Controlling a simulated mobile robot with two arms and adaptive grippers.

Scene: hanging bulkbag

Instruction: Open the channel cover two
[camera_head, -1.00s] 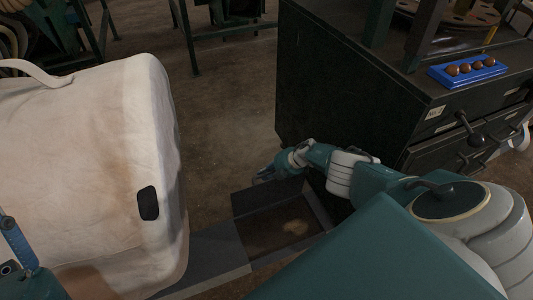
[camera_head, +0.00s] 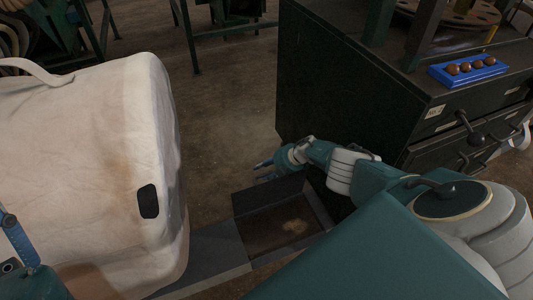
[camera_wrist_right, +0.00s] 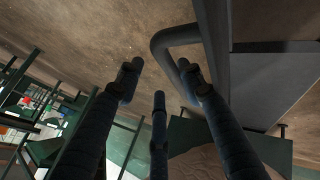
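The floor channel shows in the head view as an open, dark rectangular pit (camera_head: 270,236) with a light brown patch on its bottom. A dark grey cover panel (camera_head: 268,195) stands tilted up along the pit's far side. My right gripper (camera_head: 265,164) is just above and beyond that panel, its fingers spread. In the right wrist view the fingers of my right gripper (camera_wrist_right: 160,90) are apart. A bent dark bar handle (camera_wrist_right: 172,38) on the cover panel (camera_wrist_right: 214,50) passes close to the right-hand finger; I cannot tell whether they touch. My left gripper is not in view.
A large off-white bulk bag (camera_head: 90,170) fills the left. A dark cabinet (camera_head: 345,90) stands right beside my right arm, with a blue tray (camera_head: 467,70) of brown round things on top. A flat grey channel section (camera_head: 215,248) lies nearer the bag. Floor beyond the pit is clear.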

